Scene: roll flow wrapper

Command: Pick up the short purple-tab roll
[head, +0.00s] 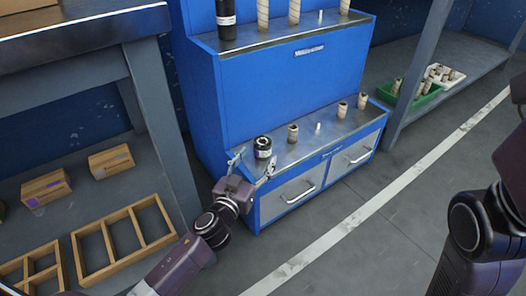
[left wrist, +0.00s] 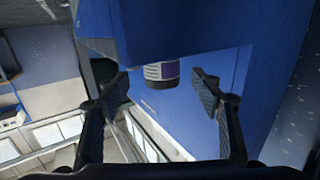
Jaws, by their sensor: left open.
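A short dark roll (head: 263,147) with a white label band stands upright at the left end of the blue cabinet's lower metal shelf. In the left wrist view the roll (left wrist: 161,74) shows a purple patch on its label. My left gripper (head: 254,165) is open at the shelf's front left, with its fingers close to the roll. In the left wrist view the roll lies in the gap between the fingertips (left wrist: 162,88), slightly beyond them, and nothing is held. My right arm shows at the right edge, but its gripper is out of view.
A taller black roll (head: 226,18) stands on the upper shelf. A grey workbench (head: 75,36) with boxes below is close on the left.

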